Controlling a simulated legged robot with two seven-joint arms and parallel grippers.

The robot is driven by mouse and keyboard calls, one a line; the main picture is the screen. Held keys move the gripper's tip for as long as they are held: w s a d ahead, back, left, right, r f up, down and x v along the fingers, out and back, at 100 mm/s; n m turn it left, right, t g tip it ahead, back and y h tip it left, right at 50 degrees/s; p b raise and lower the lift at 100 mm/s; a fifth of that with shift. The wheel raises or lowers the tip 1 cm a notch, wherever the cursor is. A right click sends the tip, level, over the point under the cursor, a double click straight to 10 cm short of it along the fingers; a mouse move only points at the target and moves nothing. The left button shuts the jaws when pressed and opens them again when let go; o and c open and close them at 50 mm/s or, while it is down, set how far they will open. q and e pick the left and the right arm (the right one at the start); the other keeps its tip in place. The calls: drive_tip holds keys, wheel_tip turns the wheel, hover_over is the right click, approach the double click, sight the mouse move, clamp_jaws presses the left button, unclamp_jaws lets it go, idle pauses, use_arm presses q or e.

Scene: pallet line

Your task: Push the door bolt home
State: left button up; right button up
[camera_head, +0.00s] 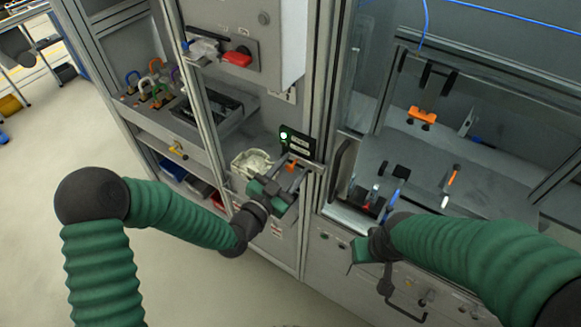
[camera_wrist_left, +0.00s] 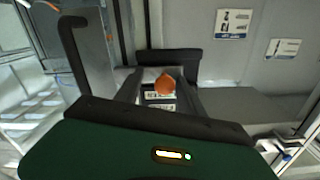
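The door bolt shows as an orange knob (camera_head: 291,166) on the door frame, just below a black panel with a lit green lamp. My left gripper (camera_head: 288,178) is at the bolt, its two fingers apart. In the left wrist view the orange knob (camera_wrist_left: 165,85) shows beyond my green gripper body, between the spread fingers (camera_wrist_left: 158,92). I cannot tell whether a finger touches it. My right gripper (camera_head: 360,250) is low in front of the right cabinet, partly hidden by its own arm; its fingers do not show clearly.
The black panel (camera_head: 297,143) sits right above the bolt. A black door handle (camera_head: 338,168) stands to its right. A bench inside the right cell holds an orange clamp (camera_head: 422,116) and tools. Colored padlocks (camera_head: 157,83) stand on a shelf at left. Open floor lies at lower left.

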use_arm(q)
drive_tip(key=shift+f, duration=0.1)
drive_tip(key=shift+s+a, duration=0.2)
drive_tip(key=shift+s, duration=0.05)
drive_tip(key=p+v, duration=0.6)
drive_tip(key=v, duration=1)
